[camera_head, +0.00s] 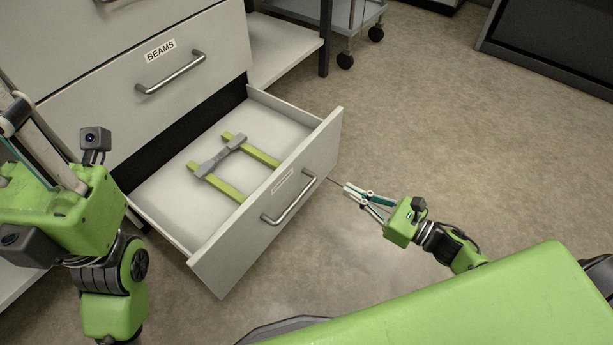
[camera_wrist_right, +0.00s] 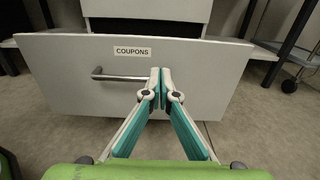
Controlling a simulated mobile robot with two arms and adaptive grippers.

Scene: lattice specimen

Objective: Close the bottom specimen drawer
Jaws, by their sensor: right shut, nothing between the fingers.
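The bottom drawer (camera_head: 327,143) is pulled out of the white cabinet and stands wide open. Its front panel carries a metal bar handle (camera_head: 289,198) and a label that reads COUPONS in the right wrist view (camera_wrist_right: 132,51). A grey and yellow-green specimen (camera_head: 222,159) lies inside it. My right gripper (camera_head: 347,188) is shut and empty in front of the drawer panel.
A closed drawer labelled BEAMS (camera_head: 161,50) with its own handle (camera_head: 171,73) is above the open one. A wheeled cart (camera_head: 345,18) and a low shelf (camera_head: 285,50) stand behind. The floor (camera_head: 440,110) to the right is clear.

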